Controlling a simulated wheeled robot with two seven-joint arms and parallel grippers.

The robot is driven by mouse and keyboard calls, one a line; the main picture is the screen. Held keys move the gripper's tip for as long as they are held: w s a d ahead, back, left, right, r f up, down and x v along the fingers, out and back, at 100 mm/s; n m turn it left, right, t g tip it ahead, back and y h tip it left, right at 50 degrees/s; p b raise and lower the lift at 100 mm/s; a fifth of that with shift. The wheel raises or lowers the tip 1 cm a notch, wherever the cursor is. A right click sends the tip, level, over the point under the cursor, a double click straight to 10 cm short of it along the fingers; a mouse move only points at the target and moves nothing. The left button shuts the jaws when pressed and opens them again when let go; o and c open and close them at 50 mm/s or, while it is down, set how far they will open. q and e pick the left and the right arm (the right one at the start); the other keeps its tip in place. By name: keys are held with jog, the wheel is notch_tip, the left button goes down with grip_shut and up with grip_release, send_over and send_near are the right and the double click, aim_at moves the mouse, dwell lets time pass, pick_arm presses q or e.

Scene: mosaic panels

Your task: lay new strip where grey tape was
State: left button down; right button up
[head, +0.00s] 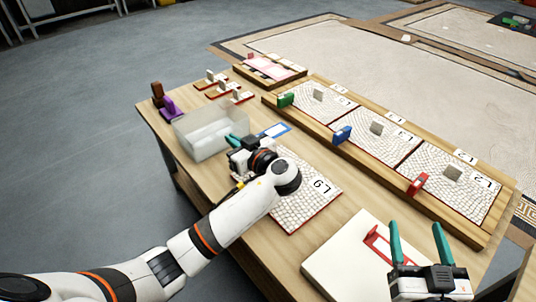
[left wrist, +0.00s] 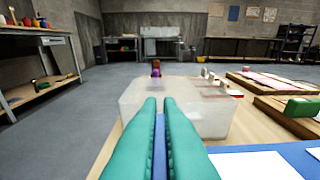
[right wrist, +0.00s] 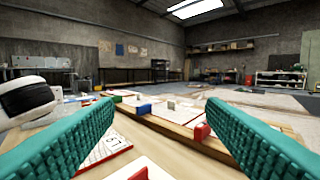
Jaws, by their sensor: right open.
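Three white mosaic panels lie in a wooden rack (head: 378,174), each with a grey square: one (head: 318,95) by a green block (head: 286,100), one (head: 377,128) by a blue block (head: 342,134), one (head: 452,173) by a red block (head: 418,185). My left gripper (head: 237,140) is beside the translucent bin (head: 205,135). Its fingers (left wrist: 160,102) are closed on a narrow blue piece, seemingly part of the blue frame (head: 275,130); the join is hidden. My right gripper (head: 418,240) is open and empty, by a red frame (head: 376,245) on a white board (head: 330,265).
A loose mosaic panel (head: 310,190) lies mid-table, partly behind my left arm. Small white-and-red pieces (head: 217,80), a purple item (head: 168,107) and a brown item (head: 157,93) stand at the far left. A small panel (head: 270,68) with pink on it lies at the back.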

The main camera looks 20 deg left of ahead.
pick_arm(q)
jog(key=shift+w+f, duration=0.1)
jog(key=shift+f, duration=0.3)
notch_tip(320, 180, down, 5)
jog(key=shift+r+b, duration=0.2)
jog(key=shift+b, duration=0.7)
jog(key=shift+f, duration=0.55)
notch_tip(320, 180, down, 3)
jog(key=shift+b, duration=0.7)
jog(key=shift+f, duration=0.15)
pick_arm(e)
jog(key=s+r+t+y, duration=0.3)
jog(key=s+r+t, duration=0.2)
jog(key=r+t, duration=0.3)
jog(key=shift+s+r+t, duration=0.15)
jog(key=shift+r+t, duration=0.15)
jog(key=shift+r, duration=0.8)
